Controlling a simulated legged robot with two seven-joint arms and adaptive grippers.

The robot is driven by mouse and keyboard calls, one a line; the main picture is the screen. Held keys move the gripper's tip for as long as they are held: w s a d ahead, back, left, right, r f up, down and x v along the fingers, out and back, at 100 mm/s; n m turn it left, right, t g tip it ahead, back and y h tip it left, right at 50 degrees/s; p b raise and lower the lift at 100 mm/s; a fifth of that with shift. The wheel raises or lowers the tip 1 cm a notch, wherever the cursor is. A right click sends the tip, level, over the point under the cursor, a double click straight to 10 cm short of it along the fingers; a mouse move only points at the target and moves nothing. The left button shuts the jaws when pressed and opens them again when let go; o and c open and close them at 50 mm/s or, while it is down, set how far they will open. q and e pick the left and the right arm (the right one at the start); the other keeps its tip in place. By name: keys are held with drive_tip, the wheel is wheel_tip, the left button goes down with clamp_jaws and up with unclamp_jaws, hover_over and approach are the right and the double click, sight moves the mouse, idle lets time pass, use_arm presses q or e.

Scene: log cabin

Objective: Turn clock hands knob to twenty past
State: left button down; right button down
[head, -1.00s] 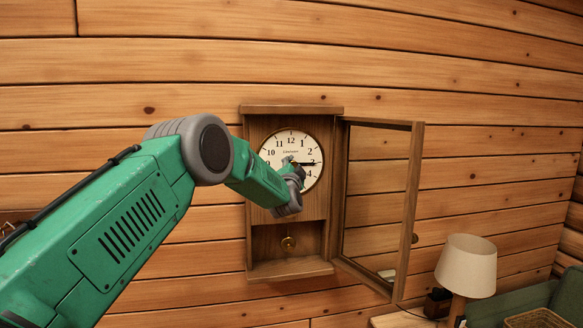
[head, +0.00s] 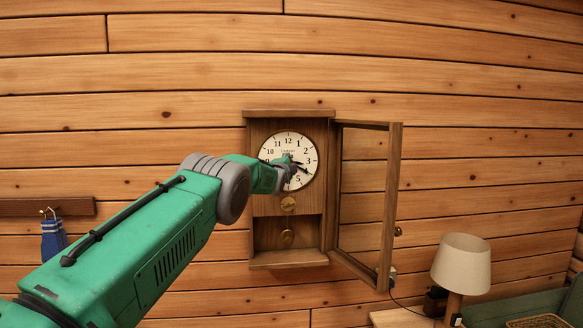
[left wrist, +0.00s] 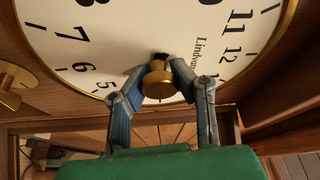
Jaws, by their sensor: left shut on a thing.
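The wall clock (head: 258,210) has a wooden case and a round white dial (head: 272,146) with black numbers. A black hand (head: 304,170) points right and slightly down, close to the 4; the other hand cannot be made out behind my gripper. My left gripper (head: 289,164) is in front of the dial's centre. In the left wrist view, the brass clock hands knob (left wrist: 158,84) stands out from the dial between the fingertips of my left gripper (left wrist: 160,72), which is shut on it. My right gripper is not in view.
The clock's glazed door (head: 390,190) stands open to the right. A brass knob (head: 288,203) sits below the dial, above a pendulum (head: 287,237). A lamp (head: 463,265) is at lower right. A blue item (head: 53,239) hangs at lower left.

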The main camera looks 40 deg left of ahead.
use_arm(q)
drive_tip(key=shift+d+f, duration=0.15)
drive_tip(key=shift+f, duration=0.1)
drive_tip(key=c, duration=1.5)
unclamp_jaws()
drive_tip(key=shift+w, duration=0.1)
drive_tip(key=shift+c, duration=0.2)
drive_tip(key=o, duration=0.3)
drive_tip(key=shift+w, duration=0.2)
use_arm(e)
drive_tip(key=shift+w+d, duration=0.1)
use_arm(q)
drive_tip(key=shift+r, duration=0.15)
drive_tip(key=shift+s, duration=0.2)
drive_tip(key=v, duration=1.1)
drive_tip(key=shift+s+d, duration=0.2)
drive_tip(key=shift+d, duration=0.05)
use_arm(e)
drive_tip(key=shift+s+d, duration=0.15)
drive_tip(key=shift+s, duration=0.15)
